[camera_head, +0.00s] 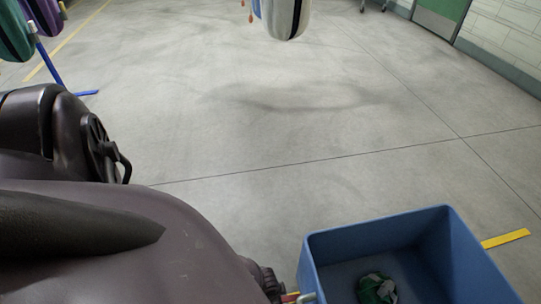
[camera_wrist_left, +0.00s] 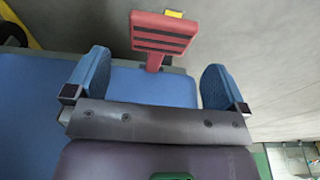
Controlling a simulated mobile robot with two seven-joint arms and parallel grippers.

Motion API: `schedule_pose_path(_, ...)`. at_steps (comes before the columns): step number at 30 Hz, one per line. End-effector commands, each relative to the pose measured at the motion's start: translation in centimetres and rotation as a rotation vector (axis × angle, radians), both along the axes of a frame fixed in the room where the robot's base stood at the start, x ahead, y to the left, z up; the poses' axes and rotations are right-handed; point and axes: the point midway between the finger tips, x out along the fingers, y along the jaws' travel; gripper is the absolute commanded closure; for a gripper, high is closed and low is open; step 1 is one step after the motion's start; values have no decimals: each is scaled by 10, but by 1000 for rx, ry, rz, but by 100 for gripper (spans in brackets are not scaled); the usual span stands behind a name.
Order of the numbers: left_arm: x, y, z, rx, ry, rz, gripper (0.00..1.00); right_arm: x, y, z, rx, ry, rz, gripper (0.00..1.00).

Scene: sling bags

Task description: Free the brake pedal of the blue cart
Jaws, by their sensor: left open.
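The blue cart (camera_head: 372,235) is an open bin at the bottom right of the head view. Its blue side also shows in the left wrist view (camera_wrist_left: 30,115). The brake pedal (camera_wrist_left: 162,33) is a red pad with dark ribs on a short red stem that sticks out from the cart. My left gripper (camera_wrist_left: 155,66) is open and empty, with one blue finger on each side of the stem's line. The pedal pad lies beyond the fingertips, seemingly apart from them. In the head view my arm hides most of this gripper. My right gripper is not in view.
A crumpled green and white item (camera_head: 376,288) lies in the cart. Bags (camera_head: 286,15) hang at the top, with others at the top left by a blue stand (camera_head: 50,68). Yellow tape (camera_head: 505,239) marks the floor. The middle floor is clear.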

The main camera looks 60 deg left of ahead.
Motion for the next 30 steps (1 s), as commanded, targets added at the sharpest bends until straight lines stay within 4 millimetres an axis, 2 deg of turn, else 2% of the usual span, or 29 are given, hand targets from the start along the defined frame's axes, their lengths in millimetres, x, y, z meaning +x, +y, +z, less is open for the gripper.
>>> schedule_pose_path(1,8,1,17,0,-16,0,0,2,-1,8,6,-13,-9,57)
schedule_pose_path(3,6,1,28,0,-16,0,0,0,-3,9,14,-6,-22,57)
schedule_pose_path(12,-3,3,60,-1,-10,1,0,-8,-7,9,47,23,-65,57)
schedule_pose_path(30,-10,4,64,0,-1,0,0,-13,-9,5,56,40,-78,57)
